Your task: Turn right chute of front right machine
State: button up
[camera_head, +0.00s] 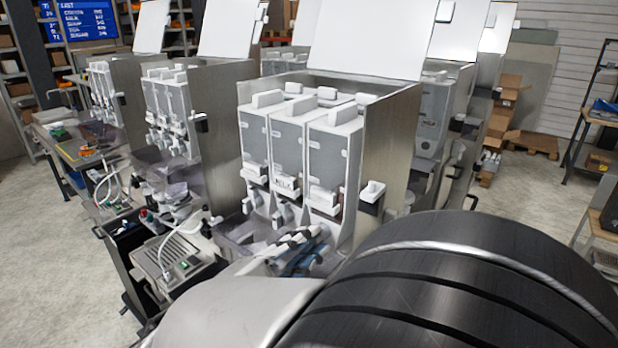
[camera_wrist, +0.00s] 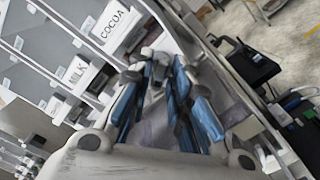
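The front right machine (camera_head: 392,140) stands in the middle of the head view with its white lid raised. It has three grey canisters side by side; the right canister (camera_head: 330,155) is nearest my arm. My gripper (camera_head: 308,240) points at the nozzle area low on the machine's front. In the wrist view its blue-padded fingers (camera_wrist: 160,72) are close to the canister fronts, just below the COCOA label (camera_wrist: 114,26). A small grey part shows between the fingertips, perhaps the right chute. The fingers largely hide it, and I cannot tell if they touch it. The MILK label (camera_wrist: 78,70) is farther left.
A drip tray (camera_head: 168,258) juts out at the machine's lower left. A small white-topped black box (camera_head: 372,195) sticks out from its right side wall. Another machine (camera_head: 180,110) stands to the left. Open floor (camera_head: 545,205) lies to the right.

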jog(key=shift+s, duration=0.1)
jog(key=shift+c, duration=0.3)
grip_shut()
